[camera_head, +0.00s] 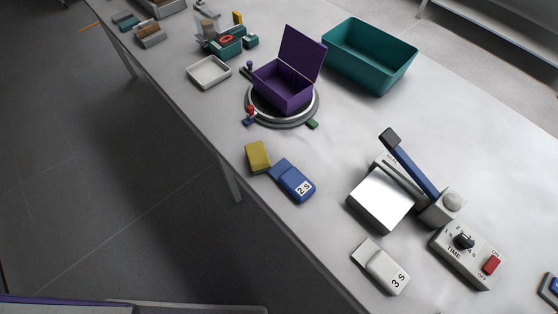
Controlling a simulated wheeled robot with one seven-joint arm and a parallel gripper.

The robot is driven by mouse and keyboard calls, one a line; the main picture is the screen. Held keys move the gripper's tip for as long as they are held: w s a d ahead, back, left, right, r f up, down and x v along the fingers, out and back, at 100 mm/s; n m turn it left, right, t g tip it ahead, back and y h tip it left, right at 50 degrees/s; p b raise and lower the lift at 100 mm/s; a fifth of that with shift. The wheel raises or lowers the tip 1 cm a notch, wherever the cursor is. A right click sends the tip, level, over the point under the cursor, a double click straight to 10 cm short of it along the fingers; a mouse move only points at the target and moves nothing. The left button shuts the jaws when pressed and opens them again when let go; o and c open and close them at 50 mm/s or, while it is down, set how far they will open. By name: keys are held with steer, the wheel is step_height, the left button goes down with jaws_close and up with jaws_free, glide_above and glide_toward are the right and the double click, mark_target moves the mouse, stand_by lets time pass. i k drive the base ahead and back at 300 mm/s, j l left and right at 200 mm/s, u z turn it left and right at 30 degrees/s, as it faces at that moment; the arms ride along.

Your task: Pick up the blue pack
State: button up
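The blue pack (293,181) lies flat on the long light-grey table (325,240), near its left edge. It has a narrower flap end and a white label reading "2S". A yellow block (257,156) lies right beside its upper left end, touching or nearly so. My gripper is not in view.
A white "3S" pack (382,267), a plate device with a blue lever (414,167) and a timer box (467,254) stand nearer. Behind are an open purple box (285,84) on a round base, a teal bin (369,56) and a white tray (209,72). Table around the pack's right is clear.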

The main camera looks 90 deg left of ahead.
mark_target(299, 187)
steer(key=u, duration=1.65)
steer(key=l+u, duration=0.15)
steer(key=l, duration=0.3)
steer(key=l+u, duration=0.1)
steer(key=l, duration=0.3)
steer(key=k+l+u, duration=0.15)
steer(key=l, duration=0.3)
steer(key=l+u, duration=0.1)
steer(key=l, duration=0.3)
steer(key=k+l+u, duration=0.15)
steer(key=l, duration=0.3)
steer(key=l+u, duration=0.1)
steer(key=l, duration=0.3)
steer(key=k+l+u, duration=0.15)
steer(key=l, duration=0.25)
steer(key=k+l+u, duration=0.1)
steer(key=l, duration=0.25)
steer(key=i, duration=0.4)
